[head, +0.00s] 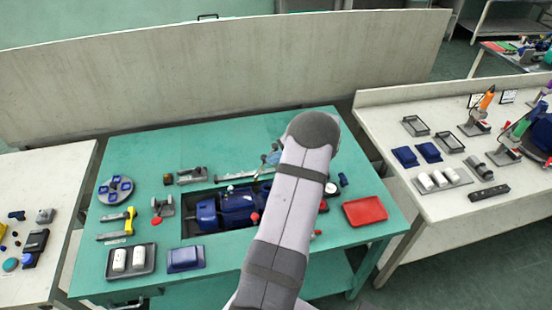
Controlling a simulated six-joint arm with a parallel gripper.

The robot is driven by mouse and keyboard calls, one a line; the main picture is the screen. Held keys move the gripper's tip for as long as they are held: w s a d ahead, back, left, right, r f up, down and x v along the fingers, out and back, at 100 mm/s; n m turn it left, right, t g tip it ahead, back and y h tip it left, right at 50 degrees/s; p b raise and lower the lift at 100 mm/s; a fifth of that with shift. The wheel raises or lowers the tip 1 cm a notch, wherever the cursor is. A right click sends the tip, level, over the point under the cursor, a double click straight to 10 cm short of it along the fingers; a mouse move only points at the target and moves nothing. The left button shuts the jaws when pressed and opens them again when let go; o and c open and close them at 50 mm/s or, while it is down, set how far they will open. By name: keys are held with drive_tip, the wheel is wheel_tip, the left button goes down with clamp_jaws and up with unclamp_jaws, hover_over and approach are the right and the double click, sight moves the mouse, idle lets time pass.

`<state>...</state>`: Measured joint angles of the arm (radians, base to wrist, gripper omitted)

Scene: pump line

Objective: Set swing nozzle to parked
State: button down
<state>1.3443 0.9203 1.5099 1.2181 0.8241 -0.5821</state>
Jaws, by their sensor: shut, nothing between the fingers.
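I cannot pick out the swing nozzle for certain in the head view, or tell its position. A blue pump (237,208) sits in a dark recess in the middle of the green table (150,155). A small light-blue and grey part (271,156) shows behind the pump, beside my arm; it is too small to identify. My grey arm rises from the bottom across the right side of the pump and hides part of it and the table behind. My gripper does not show; it seems hidden behind the arm.
On the green table are a round grey holder with blue parts (116,188), a yellow-handled tool (129,220), a tray of white cylinders (130,261), a blue bin (185,259) and a red tray (365,211). Pale benches stand left and right; a pale panel stands behind.

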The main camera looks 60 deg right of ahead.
drive_tip(key=shift+w+f+b, duration=0.1)
drive_tip(key=shift+b, duration=0.35)
drive_tip(key=b, duration=0.1)
drive_tip(key=w+m+h+b, duration=0.1)
drive_tip(key=b, duration=0.1)
drive_tip(key=shift+w+a+f, duration=0.1)
drive_tip(key=shift+a+f, duration=0.1)
drive_tip(key=shift+a, duration=0.2)
drive_tip(key=w+m+g+h+b, duration=0.2)
drive_tip(key=w+m+h+b, duration=0.1)
drive_tip(key=w+m+b, duration=0.2)
drive_tip(key=shift+w+r+h+b, duration=0.35)
drive_tip(key=shift+w+b, duration=0.8)
drive_tip(key=shift+w, duration=0.95)
drive_tip(key=shift+w+d, duration=0.1)
drive_tip(key=shift+w, duration=0.05)
drive_tip(key=shift+f, duration=0.1)
